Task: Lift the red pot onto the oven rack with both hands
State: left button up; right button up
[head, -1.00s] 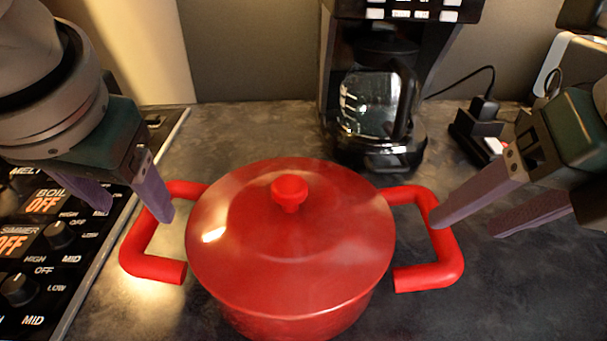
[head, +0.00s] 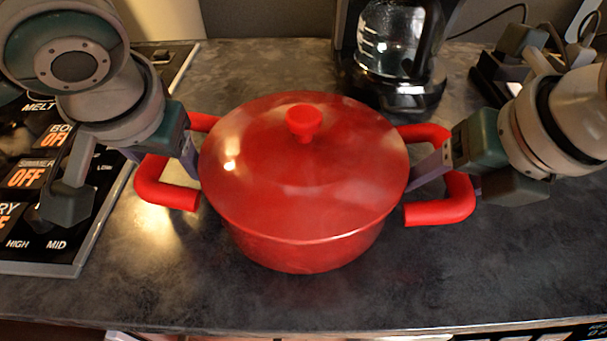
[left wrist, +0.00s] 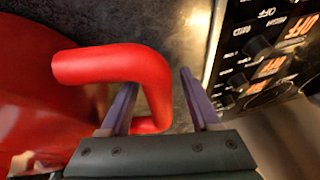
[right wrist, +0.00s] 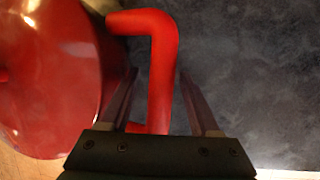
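The red pot (head: 310,215) stands upright on the dark counter with its lid on; a round red knob (head: 304,121) tops the lid. My left gripper (head: 165,155) is at the pot's left handle (head: 166,194). In the left wrist view its open fingers (left wrist: 160,100) stand on either side of the handle bar (left wrist: 120,64). My right gripper (head: 445,178) is at the right handle (head: 440,212). In the right wrist view its open fingers (right wrist: 158,98) straddle the handle bar (right wrist: 160,70), with a gap beside it. No oven rack is in view.
A stove control panel (head: 60,240) with knobs lies at the left. A coffee maker (head: 400,95) stands behind the pot. A black power strip (head: 490,78) with plugs is at the back right. The counter in front of the pot (head: 300,300) is clear.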

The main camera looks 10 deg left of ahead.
pick_arm(q)
grip_shut()
pick_arm(e)
grip_shut()
dwell(0.9)
pick_arm(q)
jog(key=shift+w+r, duration=0.1)
jog(key=shift+r, duration=0.05)
pick_arm(e)
jog(key=shift+w+r, duration=0.15)
jog(key=shift+r, duration=0.1)
